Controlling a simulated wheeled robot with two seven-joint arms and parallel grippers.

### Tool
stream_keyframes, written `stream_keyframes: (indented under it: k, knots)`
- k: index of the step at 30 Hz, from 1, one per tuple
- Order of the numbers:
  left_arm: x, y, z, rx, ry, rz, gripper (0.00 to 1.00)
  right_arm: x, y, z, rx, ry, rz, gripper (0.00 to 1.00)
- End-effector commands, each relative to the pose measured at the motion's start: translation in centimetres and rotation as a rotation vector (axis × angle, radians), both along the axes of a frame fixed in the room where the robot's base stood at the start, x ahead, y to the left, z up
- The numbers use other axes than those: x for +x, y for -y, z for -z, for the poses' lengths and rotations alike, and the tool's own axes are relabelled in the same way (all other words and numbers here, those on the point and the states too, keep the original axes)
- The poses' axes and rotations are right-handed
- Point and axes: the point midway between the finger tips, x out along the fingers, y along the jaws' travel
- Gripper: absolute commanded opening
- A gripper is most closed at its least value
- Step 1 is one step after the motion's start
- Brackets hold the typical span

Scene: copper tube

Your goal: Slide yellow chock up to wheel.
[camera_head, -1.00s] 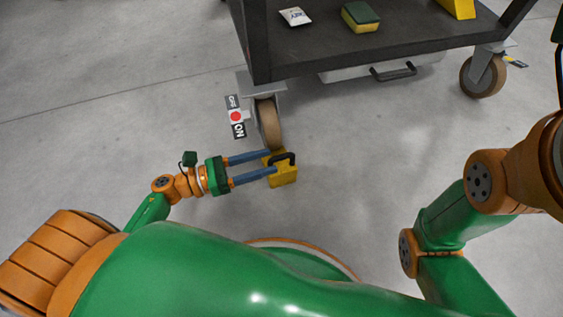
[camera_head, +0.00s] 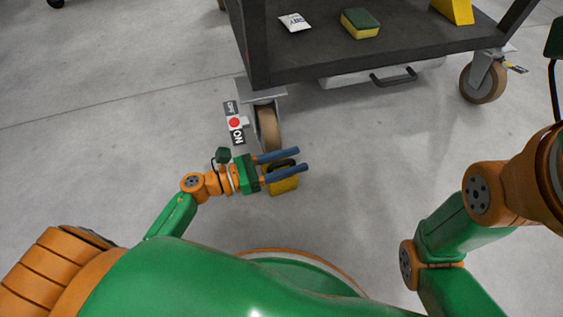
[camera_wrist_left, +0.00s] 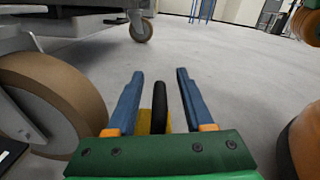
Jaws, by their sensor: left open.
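The yellow chock (camera_head: 283,187) with a black handle sits on the floor just in front of the cart's near-left wheel (camera_head: 268,130). A gap between chock and wheel cannot be judged because the fingers cover that spot. My left gripper (camera_head: 301,161) is open, its blue fingers reaching over the chock and past the handle. In the left wrist view the black handle (camera_wrist_left: 160,104) stands between the two apart fingers (camera_wrist_left: 160,74), with a little yellow of the chock (camera_wrist_left: 144,122) beside it. The wheel (camera_wrist_left: 52,88) is at the left there. My right gripper is out of view.
The dark cart (camera_head: 345,58) carries a sponge (camera_head: 360,23), a white packet (camera_head: 294,22) and a yellow object (camera_head: 455,10). Another caster (camera_head: 482,82) is at right. The floor right of the chock is clear.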

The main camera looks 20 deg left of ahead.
Motion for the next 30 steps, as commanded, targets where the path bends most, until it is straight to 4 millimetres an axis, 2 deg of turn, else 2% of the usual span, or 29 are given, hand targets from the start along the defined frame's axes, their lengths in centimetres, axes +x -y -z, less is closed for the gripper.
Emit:
stream_keyframes:
  k: [5, 9, 11, 30]
  knots:
    - [-0.01, 0.0, -0.02, 0.0, 0.0, 0.0, 0.52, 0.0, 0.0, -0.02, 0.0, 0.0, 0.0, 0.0]
    - [-0.02, -0.02, -0.01, 0.0, 0.0, 0.0, 0.14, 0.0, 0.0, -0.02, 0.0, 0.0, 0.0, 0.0]
    - [-0.02, -0.02, -0.01, 0.0, 0.0, 0.0, 0.0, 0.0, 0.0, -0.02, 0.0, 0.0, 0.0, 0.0]
    - [-0.07, 0.0, 0.01, 0.0, -0.001, 0.001, 0.0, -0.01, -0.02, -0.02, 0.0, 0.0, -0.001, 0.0]
